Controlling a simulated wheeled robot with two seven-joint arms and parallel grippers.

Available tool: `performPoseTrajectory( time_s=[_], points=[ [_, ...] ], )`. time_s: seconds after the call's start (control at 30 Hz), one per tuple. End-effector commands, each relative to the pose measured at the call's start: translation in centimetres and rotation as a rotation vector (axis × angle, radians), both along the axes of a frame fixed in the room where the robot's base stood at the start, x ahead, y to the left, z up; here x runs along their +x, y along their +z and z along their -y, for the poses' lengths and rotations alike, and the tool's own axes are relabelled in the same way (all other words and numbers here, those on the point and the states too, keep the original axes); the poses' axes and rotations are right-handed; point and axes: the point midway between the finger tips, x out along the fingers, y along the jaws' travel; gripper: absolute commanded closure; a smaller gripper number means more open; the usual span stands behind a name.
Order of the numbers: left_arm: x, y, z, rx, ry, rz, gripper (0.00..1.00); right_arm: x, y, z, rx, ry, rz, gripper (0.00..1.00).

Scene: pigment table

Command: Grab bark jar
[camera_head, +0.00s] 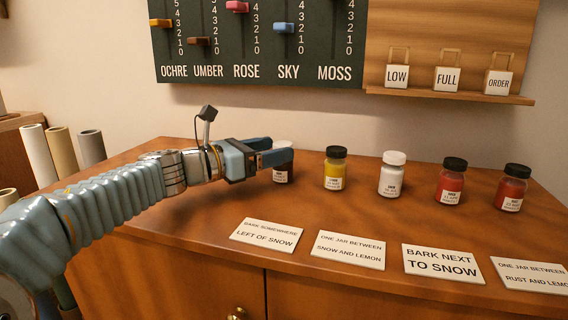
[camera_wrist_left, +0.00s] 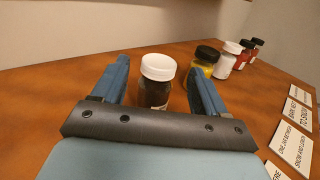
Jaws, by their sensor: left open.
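A dark brown jar with a white lid, likely the bark jar (camera_head: 281,177), stands at the left end of a row of jars on the table. In the left wrist view the jar (camera_wrist_left: 154,93) stands upright between my two fingers, with small gaps visible on both sides. My left gripper (camera_head: 278,157) is open around it, and a finger hides much of the jar in the head view. The gripper also shows in the left wrist view (camera_wrist_left: 159,66). The jar's label is too small to read. My right gripper is out of view.
To the right stand a yellow jar (camera_head: 334,170), a white jar (camera_head: 392,176) and two red jars (camera_head: 451,183), (camera_head: 513,190). Several cards (camera_head: 348,250) lie along the front. A slider board (camera_head: 260,45) and a shelf (camera_head: 450,95) are on the wall.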

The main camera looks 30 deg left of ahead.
Motion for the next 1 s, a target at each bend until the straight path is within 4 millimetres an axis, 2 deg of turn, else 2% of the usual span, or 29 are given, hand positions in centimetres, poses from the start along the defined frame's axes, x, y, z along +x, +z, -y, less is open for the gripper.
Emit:
performPoseTrajectory(
  time_s=[0.33, 0.63, 1.0],
  points=[
    [4.3, 0.1, 2.0, 0.000, -0.001, -0.001, 0.27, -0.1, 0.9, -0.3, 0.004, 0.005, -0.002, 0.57],
    [4.8, 0.1, 2.2, -0.001, 0.001, 0.000, 0.29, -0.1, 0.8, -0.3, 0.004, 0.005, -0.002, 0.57],
    [4.8, 0.1, 2.2, -0.001, 0.001, 0.000, 0.85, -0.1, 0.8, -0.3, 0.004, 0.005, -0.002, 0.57]
  ],
)
